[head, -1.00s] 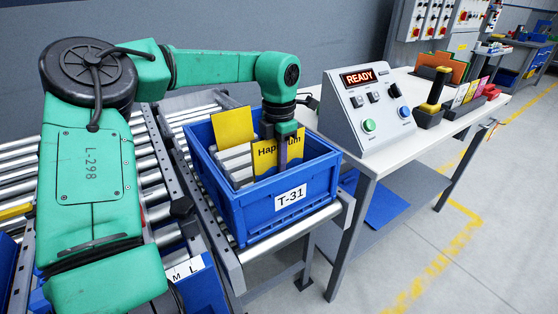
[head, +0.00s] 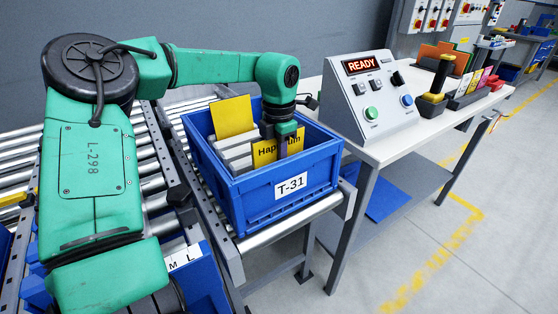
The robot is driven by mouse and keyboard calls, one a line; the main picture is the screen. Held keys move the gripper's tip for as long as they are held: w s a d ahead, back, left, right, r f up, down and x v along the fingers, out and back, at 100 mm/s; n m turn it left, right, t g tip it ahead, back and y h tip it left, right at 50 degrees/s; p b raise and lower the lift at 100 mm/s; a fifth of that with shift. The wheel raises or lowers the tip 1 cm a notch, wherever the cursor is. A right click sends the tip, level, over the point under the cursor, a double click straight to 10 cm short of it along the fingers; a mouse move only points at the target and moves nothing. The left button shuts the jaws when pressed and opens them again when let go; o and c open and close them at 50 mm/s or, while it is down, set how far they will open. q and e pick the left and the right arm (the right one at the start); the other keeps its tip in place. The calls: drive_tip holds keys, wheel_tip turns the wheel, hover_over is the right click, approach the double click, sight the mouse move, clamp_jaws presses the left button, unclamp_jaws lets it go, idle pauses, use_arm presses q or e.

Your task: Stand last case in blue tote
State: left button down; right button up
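The blue tote (head: 243,205), labelled T-31, stands on the roller conveyor at the centre. A yellow-fronted case (head: 264,155) with partly covered "Hap…um" lettering is upright inside it, near the front wall; its lower part is hidden by the wall. My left gripper (head: 284,147) reaches down into the tote from above, with one finger across the front of this case, and appears shut on it. Several pale cases (head: 234,150) stand in a row at the tote's left side. A taller yellow panel (head: 232,117) rises behind them. My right gripper is out of view.
A control box (head: 375,98) with a lit READY display stands on the white bench (head: 420,133) to the right. A yellow-and-black handled device (head: 436,92) and coloured holders are farther along. Another blue tote (head: 203,284) is at the lower left.

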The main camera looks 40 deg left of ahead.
use_arm(q)
drive_tip(key=c, duration=0.8)
unclamp_jaws()
drive_tip(key=shift+o, duration=0.5)
drive_tip(key=o, duration=0.3)
drive_tip(key=shift+o, duration=0.2)
